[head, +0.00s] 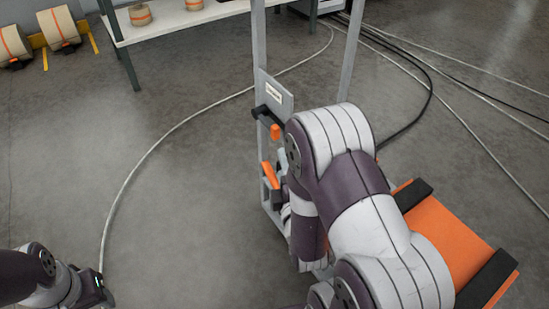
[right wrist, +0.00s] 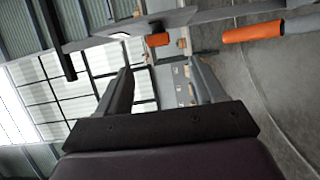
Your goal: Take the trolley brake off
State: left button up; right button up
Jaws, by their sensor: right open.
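A tall grey upright frame (head: 258,60) with a pale label plate (head: 276,92) stands in the middle of the head view. A small orange grip (head: 275,131) sits below the plate, and a longer orange handle (head: 269,175) is lower on the same post. The right wrist view shows a short orange grip (right wrist: 157,40) ahead and a longer orange handle (right wrist: 255,32) to the right. I cannot tell which is the brake lever. My right gripper (right wrist: 158,68) is open and empty, apart from both orange parts. My right arm hides much of the frame's lower part.
An orange deck with black bars (head: 450,240) lies behind my right arm. A table with rolls (head: 185,22) is at the back left; more rolls (head: 58,27) lie beyond. Cables (head: 150,150) cross the floor. The floor left of the frame is otherwise clear.

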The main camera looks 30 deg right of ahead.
aim_at(276, 136)
jog(key=b+x, duration=0.3)
jog(key=x, duration=0.8)
jog(key=shift+w+d, duration=0.2)
jog(key=shift+w, duration=0.1)
jog(key=shift+w+d+r, duration=0.1)
jog(key=shift+w, duration=0.35)
